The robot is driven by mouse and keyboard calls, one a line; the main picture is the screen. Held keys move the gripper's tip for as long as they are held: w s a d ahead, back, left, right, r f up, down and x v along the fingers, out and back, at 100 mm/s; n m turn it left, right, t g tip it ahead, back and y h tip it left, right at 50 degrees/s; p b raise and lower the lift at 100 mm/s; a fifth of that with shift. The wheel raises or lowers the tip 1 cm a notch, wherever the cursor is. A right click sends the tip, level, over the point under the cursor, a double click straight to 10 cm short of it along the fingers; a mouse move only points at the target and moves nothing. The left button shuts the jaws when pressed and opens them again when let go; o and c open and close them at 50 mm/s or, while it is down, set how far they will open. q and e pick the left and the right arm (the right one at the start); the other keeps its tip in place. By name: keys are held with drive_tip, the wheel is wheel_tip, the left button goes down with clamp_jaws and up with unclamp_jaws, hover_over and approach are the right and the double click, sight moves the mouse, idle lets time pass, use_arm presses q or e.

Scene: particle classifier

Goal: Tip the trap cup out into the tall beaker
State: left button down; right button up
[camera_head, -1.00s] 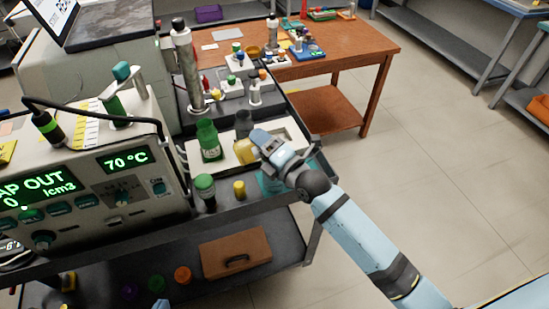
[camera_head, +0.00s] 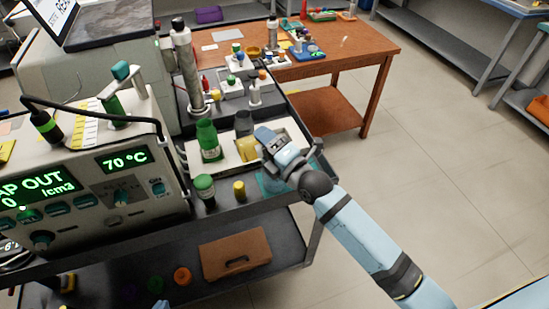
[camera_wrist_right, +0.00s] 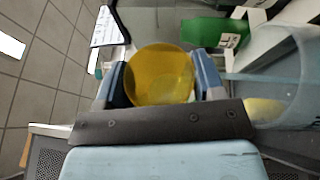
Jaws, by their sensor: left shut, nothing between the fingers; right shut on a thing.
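The trap cup is a yellow, see-through cup (camera_head: 247,148), held between the fingers of my right gripper (camera_head: 264,142). In the right wrist view the cup (camera_wrist_right: 160,75) sits between both fingers of the shut right gripper (camera_wrist_right: 160,82), its round face toward the camera. The tall beaker (camera_head: 270,184) is clear and bluish, at the cart's right edge below my right gripper and partly hidden by it. The beaker also shows large at the right of the wrist view (camera_wrist_right: 290,90). The cup is apart from the beaker in the wrist view. My left gripper is not visible.
A green bottle (camera_head: 208,139) stands left of the cup on a white tray (camera_head: 193,151). A green-capped jar (camera_head: 204,188) and a small yellow piece (camera_head: 239,190) stand in front. The instrument (camera_head: 95,190) fills the left. Open floor lies right.

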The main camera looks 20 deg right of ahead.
drive_tip(key=shift+d+m+t, duration=0.1)
drive_tip(key=shift+m+t, duration=0.2)
drive_tip(key=shift+m, duration=0.2)
idle(0.3)
drive_tip(key=shift+d+r+m+t+h+p, duration=0.15)
drive_tip(key=shift+r+m+t+p, duration=0.05)
drive_tip(key=shift+r+m, duration=0.3)
drive_tip(key=shift+d+r+m+t+h+p, duration=0.1)
drive_tip(key=shift+r+m+t+h+p, duration=0.1)
drive_tip(key=shift+r+m, duration=0.3)
idle(0.4)
drive_tip(key=shift+d+f+m+t+h+b, duration=0.1)
drive_tip(key=shift+d+m+t+h, duration=0.2)
drive_tip(key=shift+m, duration=0.75)
drive_tip(key=shift+d+r+m+t+h+b, duration=0.15)
drive_tip(key=shift+m+t, duration=0.3)
drive_tip(key=shift+m, duration=0.65)
drive_tip(key=shift+d+f+m+t+h+b, duration=0.15)
drive_tip(key=shift+d+m+t+h, duration=0.15)
drive_tip(key=shift+m, duration=0.75)
idle(0.9)
drive_tip(key=shift+d+r+m+t+h+p, duration=0.2)
drive_tip(key=shift+r+m+t+h+p, duration=0.4)
drive_tip(key=shift+m, duration=0.6)
idle(0.5)
